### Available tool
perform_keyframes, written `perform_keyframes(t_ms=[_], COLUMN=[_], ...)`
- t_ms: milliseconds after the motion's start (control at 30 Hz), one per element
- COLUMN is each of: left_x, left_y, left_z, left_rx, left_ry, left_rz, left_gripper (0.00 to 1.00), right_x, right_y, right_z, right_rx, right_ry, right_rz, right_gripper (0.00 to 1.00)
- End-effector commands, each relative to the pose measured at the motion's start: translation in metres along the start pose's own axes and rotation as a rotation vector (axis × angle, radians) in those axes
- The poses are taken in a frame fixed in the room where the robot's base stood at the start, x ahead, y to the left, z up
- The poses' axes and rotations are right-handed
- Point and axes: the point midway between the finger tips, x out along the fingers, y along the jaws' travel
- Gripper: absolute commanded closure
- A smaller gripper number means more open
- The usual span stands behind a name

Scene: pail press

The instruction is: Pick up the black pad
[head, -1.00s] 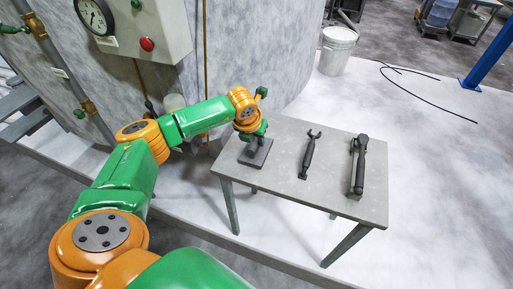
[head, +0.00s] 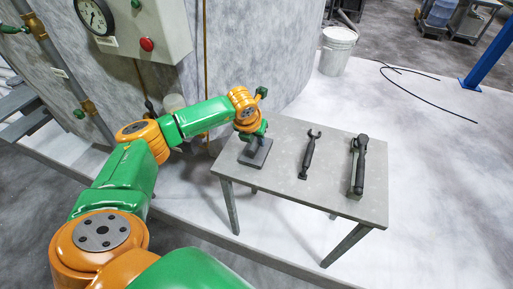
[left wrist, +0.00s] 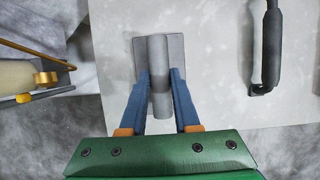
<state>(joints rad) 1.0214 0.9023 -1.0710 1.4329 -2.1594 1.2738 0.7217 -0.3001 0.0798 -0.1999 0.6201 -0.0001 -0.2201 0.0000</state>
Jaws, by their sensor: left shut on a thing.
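The black pad (head: 257,156) is a dark flat square with a raised bar-like handle, at the left end of the grey table. It also shows in the left wrist view (left wrist: 175,50), with its round handle (left wrist: 160,85) running toward me. My left gripper (head: 255,139) is over the pad. In the left wrist view its two blue fingers (left wrist: 161,92) lie on either side of the handle and are shut on it. The pad seems to rest on the table; a small gap beneath it cannot be ruled out. My right gripper is not in view.
The grey table (head: 330,199) also bears a dark wrench-like tool (head: 309,155) in the middle and another dark handled tool (head: 358,166) at the right. A white pail (head: 337,52) stands on the floor behind. A large grey tank with a gauge box (head: 140,30) rises behind my left arm.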

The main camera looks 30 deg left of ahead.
Motion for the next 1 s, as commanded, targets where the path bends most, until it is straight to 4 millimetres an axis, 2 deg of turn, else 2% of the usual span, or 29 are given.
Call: perform_keyframes(t_ms=[467,600,667,767,1000], left_x=[0.000,-0.009,-0.009,-0.027,-0.108], left_y=[0.000,0.000,0.000,-0.001,-0.011], left_z=[0.000,0.004,0.005,0.013,-0.011], left_rx=[0.000,0.000,-0.001,-0.001,0.006], left_ry=[0.000,0.000,-0.005,-0.009,-0.012], left_rz=[0.000,0.000,-0.002,-0.003,-0.002], left_gripper=[1.00,1.00,1.00,1.00,1.00], right_x=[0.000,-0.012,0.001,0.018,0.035], right_y=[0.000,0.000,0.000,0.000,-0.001], right_z=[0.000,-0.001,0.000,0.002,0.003], right_rx=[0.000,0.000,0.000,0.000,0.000], right_ry=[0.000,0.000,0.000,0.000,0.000], right_rz=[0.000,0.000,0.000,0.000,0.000], right_gripper=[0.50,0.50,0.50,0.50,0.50])
